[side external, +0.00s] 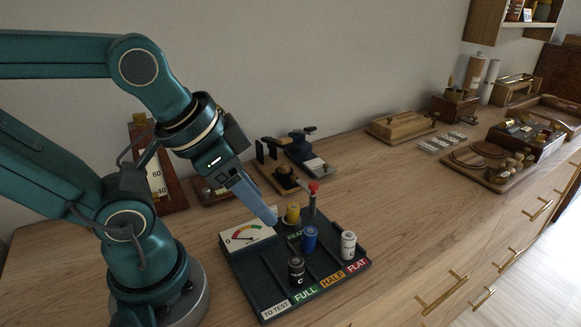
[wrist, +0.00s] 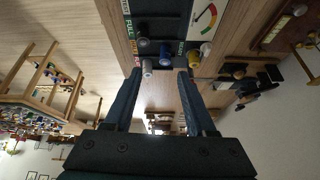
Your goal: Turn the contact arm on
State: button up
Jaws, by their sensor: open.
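A dark tester tray (side external: 335,293) stands on the wooden counter. It has a dial gauge (side external: 247,235) at its left rear and labels reading TO TEST, FULL, HALF and FLAT along its front. A grey upright lever with a red knob (side external: 313,187) at its rear looks like the contact arm; its on or off position is unclear. My gripper (side external: 273,219) points down at the tray's rear, left of this lever and apart from it. In the wrist view, its fingers (wrist: 160,75) are spread with nothing held between them.
Black-armed devices (side external: 300,150) stand behind. A wooden box (side external: 401,126) lies farther right. The counter right of the tray is clear.

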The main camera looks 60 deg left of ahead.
jog(key=w+d+r+m+h, duration=0.1)
jog(key=w+r+m, duration=0.2)
jog(key=m, duration=0.2)
jog(key=m+g+h, duration=0.2)
jog(key=m, duration=0.1)
send_over(313, 184)
jog(key=s+a, duration=0.2)
notch_tip(313, 184, down, 5)
jog(key=shift+x, duration=2.6)
grip_shut()
